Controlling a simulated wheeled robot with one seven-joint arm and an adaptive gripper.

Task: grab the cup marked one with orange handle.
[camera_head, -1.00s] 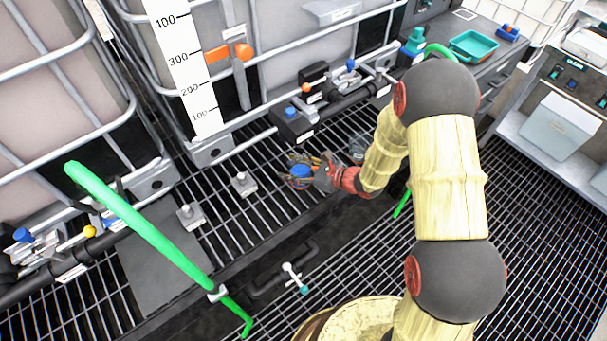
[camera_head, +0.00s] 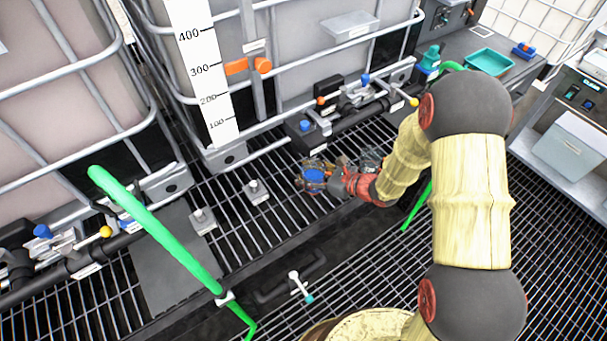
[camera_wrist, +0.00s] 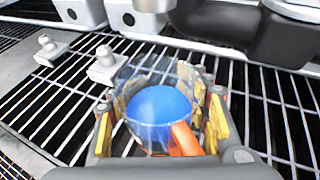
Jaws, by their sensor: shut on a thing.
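A clear cup (camera_wrist: 148,132) with an orange handle (camera_wrist: 186,141) and a round blue thing (camera_wrist: 158,103) inside sits between my gripper's yellow-padded fingers in the wrist view. My gripper (camera_wrist: 160,112) is shut on this cup, one finger at each side. The handle points toward the wrist. In the head view the cup shows as a blue spot (camera_head: 314,175) at the tip of my gripper (camera_head: 318,174), over the floor grating. No number on the cup can be read. Whether the cup touches the grating is unclear.
Another clear vessel (camera_head: 370,160) stands just right of my gripper. Behind it runs a dark pipe manifold (camera_head: 350,117) with valves before the caged tanks. Small grey blocks (camera_head: 257,190) stand on the grating to the left. A green hose (camera_head: 160,235) crosses the left side.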

